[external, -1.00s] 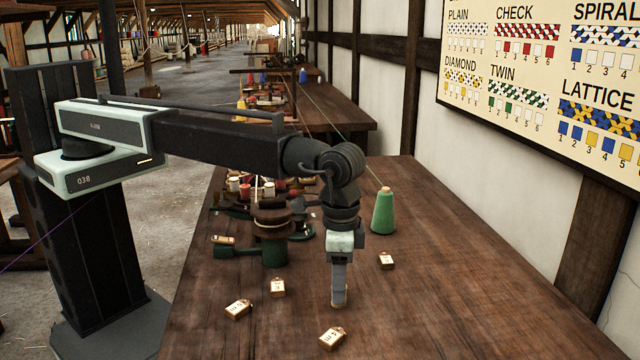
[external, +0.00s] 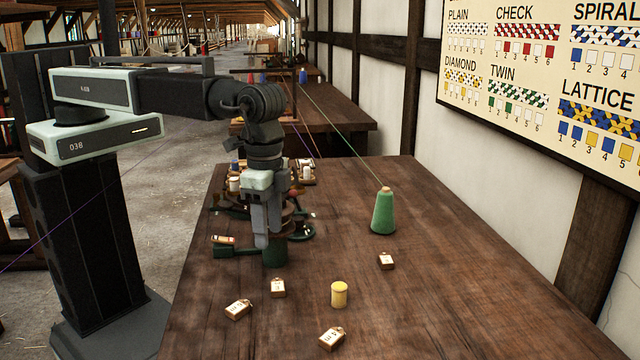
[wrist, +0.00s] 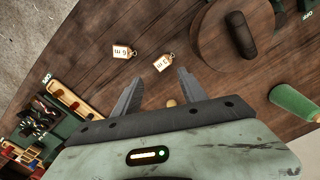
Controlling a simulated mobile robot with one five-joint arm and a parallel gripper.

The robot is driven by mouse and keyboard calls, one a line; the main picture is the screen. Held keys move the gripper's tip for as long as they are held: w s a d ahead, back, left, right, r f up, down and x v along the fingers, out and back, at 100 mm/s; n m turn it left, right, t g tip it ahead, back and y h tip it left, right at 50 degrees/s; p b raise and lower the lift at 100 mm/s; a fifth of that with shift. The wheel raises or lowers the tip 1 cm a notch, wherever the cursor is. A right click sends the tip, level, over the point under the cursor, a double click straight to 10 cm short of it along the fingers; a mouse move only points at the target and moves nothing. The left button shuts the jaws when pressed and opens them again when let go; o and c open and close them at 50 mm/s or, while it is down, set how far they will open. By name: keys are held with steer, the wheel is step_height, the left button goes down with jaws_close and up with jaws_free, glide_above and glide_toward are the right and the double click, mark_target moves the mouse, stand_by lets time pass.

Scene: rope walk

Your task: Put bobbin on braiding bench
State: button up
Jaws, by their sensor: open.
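A small yellow bobbin (external: 339,294) stands upright on the wooden braiding bench (external: 430,300), near the middle of its front part. My gripper (external: 268,240) is left of and behind the bobbin in the external view, clear of it, in front of the dark green braiding device. Its two fingers are apart and nothing shows held between them. In the wrist view my gripper (wrist: 160,77) is also open. A small tan rounded thing (wrist: 171,102) shows there behind the gripper's edge; I cannot tell whether it is the bobbin.
A tall green cone (external: 383,213) of thread stands right of my gripper. Several labelled tags lie about, including one left (external: 238,309), one in front (external: 331,338) and one right (external: 386,261). The braiding device (external: 275,250) is close to my gripper. The bench's right side is clear.

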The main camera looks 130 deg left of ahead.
steer(key=s+d+m, duration=0.2)
steer(key=s, duration=0.7)
steer(key=s+d+m, duration=0.2)
steer(key=s+d, duration=0.1)
steer(key=s, duration=0.7)
steer(key=shift+s, duration=0.2)
